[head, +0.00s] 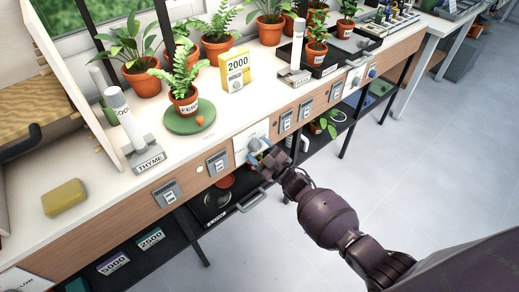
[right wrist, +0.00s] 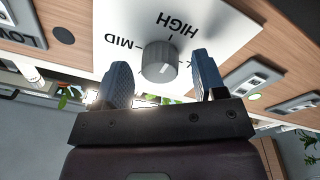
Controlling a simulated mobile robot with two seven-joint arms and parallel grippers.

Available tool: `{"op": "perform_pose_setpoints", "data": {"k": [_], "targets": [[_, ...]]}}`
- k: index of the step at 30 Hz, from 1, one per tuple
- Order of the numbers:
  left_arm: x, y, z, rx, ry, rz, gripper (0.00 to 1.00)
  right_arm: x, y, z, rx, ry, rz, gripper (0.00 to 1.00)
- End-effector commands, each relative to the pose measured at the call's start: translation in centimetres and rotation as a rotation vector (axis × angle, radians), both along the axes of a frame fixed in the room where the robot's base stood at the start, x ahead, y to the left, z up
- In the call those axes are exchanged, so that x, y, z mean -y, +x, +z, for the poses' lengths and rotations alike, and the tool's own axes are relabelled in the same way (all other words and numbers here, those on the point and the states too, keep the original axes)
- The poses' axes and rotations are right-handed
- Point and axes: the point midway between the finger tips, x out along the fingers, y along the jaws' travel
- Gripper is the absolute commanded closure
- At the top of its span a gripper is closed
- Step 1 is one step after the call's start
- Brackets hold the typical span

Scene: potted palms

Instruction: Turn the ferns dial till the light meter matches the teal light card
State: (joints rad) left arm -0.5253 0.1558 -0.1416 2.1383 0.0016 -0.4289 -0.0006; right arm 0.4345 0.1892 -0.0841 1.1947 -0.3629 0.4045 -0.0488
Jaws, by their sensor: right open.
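My right gripper (head: 262,160) is at the bench's front panel. In the right wrist view its blue-grey fingers (right wrist: 160,82) are open on either side of a grey dial (right wrist: 160,62), with a gap to each side. The dial sits on a white plate (right wrist: 118,22) marked MID and HIGH; its pointer is hard to read. A potted fern (head: 184,104), its label partly legible as FERN, stands on a green saucer (head: 204,132). A card reading 2500 (head: 150,239), seemingly teal, is on the shelf below. I cannot pick out the light meter surely. My left gripper is not in view.
A THYME stand (head: 147,158) with a white cylinder and a yellow sponge (head: 64,197) are at left. Switches (head: 217,162) line the panel. The floor (head: 420,180) at right is clear.

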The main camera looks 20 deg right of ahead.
Motion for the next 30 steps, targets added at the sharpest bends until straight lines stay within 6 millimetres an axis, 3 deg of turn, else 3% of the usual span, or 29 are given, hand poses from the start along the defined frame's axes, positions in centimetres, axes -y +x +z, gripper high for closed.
{"op": "perform_pose_setpoints", "data": {"k": [9, 18, 30], "targets": [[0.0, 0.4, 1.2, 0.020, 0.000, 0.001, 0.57, 1.7, -4.6, -0.2, 0.001, -0.001, -0.001, 0.36], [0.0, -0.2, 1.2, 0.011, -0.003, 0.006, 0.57, 3.2, -8.6, -0.7, 0.001, -0.001, -0.001, 0.36], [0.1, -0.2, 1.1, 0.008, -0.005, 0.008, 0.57, 3.5, -9.7, -0.9, 0.000, 0.000, 0.000, 0.36]]}}
